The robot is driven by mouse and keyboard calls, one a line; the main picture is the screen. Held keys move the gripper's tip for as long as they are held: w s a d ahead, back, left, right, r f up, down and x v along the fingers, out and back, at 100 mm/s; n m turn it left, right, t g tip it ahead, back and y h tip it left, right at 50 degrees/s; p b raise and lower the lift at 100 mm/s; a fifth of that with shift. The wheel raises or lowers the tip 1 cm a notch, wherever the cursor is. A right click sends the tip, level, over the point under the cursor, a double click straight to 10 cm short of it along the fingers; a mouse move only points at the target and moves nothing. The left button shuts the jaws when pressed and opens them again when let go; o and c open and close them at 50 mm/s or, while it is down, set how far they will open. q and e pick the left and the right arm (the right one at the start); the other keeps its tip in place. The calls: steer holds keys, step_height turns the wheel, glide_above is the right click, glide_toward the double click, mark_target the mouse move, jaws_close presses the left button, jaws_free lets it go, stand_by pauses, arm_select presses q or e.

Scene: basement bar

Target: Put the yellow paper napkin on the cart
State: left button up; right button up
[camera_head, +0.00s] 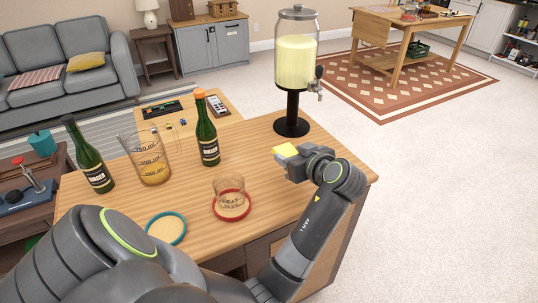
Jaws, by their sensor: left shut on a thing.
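My left gripper (297,164) is over the right part of the wooden counter. It is shut on a yellow paper napkin (285,150), which shows as a small flat yellow piece at the jaws. Whether the napkin touches the counter is hard to tell. No cart can be named for certain. A wooden table-like stand (401,57) with a hanging side leaf and a lower shelf stands far off on the rug at the top right. My right gripper is not in view.
The counter (255,150) holds a drink dispenser (297,50), green bottles (207,135), a measuring jug (149,158), a glass (230,192) on a red coaster and a teal-rimmed coaster (166,229). The carpet (450,190) to the right is clear.

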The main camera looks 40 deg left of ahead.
mark_target(290, 185)
arm_select(q)
step_height(290, 185, down, 8)
steer(key=shift+f, duration=0.2)
stand_by(0.3)
steer(key=o, duration=0.9)
steer(key=shift+r, duration=0.1)
